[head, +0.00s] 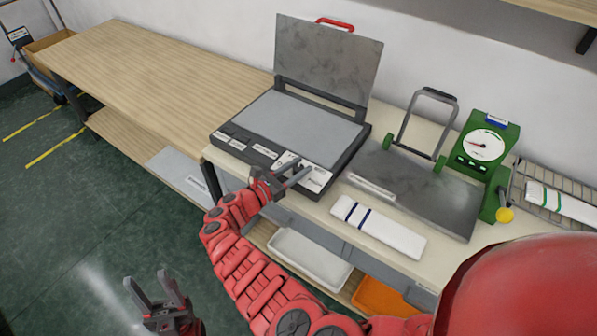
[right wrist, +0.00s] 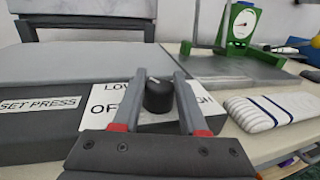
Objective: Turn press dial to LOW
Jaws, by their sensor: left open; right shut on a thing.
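The black press dial (right wrist: 158,97) stands on the front panel of the open press (head: 352,160). Its white label plate (right wrist: 105,103) reads LOW at the upper left and OFF at the lower left; the lettering on the right is partly hidden by a finger. A small light mark shows on the dial's top, but I cannot tell exactly where it points. My right gripper (head: 300,170) reaches over the panel, its fingers shut on the dial from either side; it also shows in the right wrist view (right wrist: 158,100). My left gripper (head: 153,292) is open and empty, low over the floor.
Right of the press lie a grey plate with an upright handle (head: 430,120), a folded striped white cloth (head: 380,227) and a green dial scale (head: 484,146). A white tray (head: 308,258) and an orange tray (head: 383,298) sit below. The wooden bench (head: 150,75) is clear.

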